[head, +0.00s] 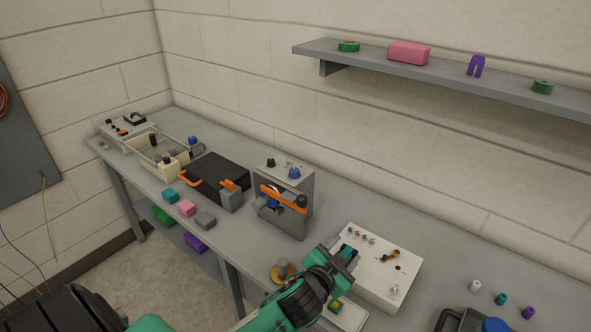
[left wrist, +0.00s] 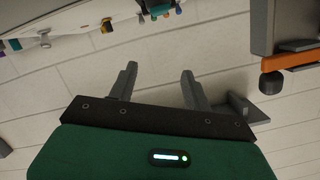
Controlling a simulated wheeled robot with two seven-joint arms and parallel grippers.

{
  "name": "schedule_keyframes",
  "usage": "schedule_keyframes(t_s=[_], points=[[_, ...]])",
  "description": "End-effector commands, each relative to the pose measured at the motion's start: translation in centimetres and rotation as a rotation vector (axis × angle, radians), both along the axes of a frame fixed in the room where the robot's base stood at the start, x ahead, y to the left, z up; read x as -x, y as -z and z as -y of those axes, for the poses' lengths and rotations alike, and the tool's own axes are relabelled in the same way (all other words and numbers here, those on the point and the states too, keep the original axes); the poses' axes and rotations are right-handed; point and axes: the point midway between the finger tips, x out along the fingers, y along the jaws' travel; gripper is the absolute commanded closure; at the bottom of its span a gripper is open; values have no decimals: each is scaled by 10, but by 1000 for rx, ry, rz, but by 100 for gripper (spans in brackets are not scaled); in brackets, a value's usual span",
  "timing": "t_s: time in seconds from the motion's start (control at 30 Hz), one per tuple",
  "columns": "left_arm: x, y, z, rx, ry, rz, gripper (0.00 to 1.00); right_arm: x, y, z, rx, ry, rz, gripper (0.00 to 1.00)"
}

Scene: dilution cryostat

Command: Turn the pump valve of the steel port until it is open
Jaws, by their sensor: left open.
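A grey steel box (head: 285,217), which looks like the steel port, stands upright on the bench in the middle of the head view. An orange lever (head: 283,198) runs across its front, sloping down to the right, with a blue part behind it. In the left wrist view an orange bar (left wrist: 290,60) with a dark knob shows at the right edge. Whether the valve is open or closed I cannot tell. My left gripper (head: 346,256) is to the right of the box and apart from it. Its fingers are open and empty in the left wrist view (left wrist: 158,82). My right gripper is not in view.
A white panel box (head: 375,280) with small knobs lies beside my left gripper. A black box (head: 219,172) with orange handles stands left of the steel box. Small coloured blocks (head: 187,208) lie along the front edge. A shelf (head: 450,80) hangs above.

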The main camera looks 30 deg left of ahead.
Motion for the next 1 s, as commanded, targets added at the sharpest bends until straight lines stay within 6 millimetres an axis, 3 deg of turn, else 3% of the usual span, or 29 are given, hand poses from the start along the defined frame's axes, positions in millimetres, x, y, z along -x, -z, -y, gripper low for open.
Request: schedule_keyframes(t_s=[0.03, 0.1, 0.3, 0.43, 0.6, 0.7, 0.8, 0.87, 1.0], points=[[-21, -24, 9, -34, 49, 105, 50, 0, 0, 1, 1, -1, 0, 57], [-43, -55, 24, -85, 130, 247, 50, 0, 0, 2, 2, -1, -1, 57], [-79, -126, 77, -258, 419, 592, 50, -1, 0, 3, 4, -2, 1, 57], [-88, -153, 107, -401, 642, 748, 50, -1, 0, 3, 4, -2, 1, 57], [-96, -161, 130, -622, 957, 844, 50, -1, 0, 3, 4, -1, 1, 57], [-103, -156, 129, -766, 1142, 835, 50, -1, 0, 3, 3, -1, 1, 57], [-113, -147, 114, -915, 1319, 769, 50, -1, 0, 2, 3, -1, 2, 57], [-121, -142, 98, -1004, 1415, 701, 50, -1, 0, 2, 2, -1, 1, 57], [-139, -135, 40, -1197, 1603, 466, 50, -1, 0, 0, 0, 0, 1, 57]])
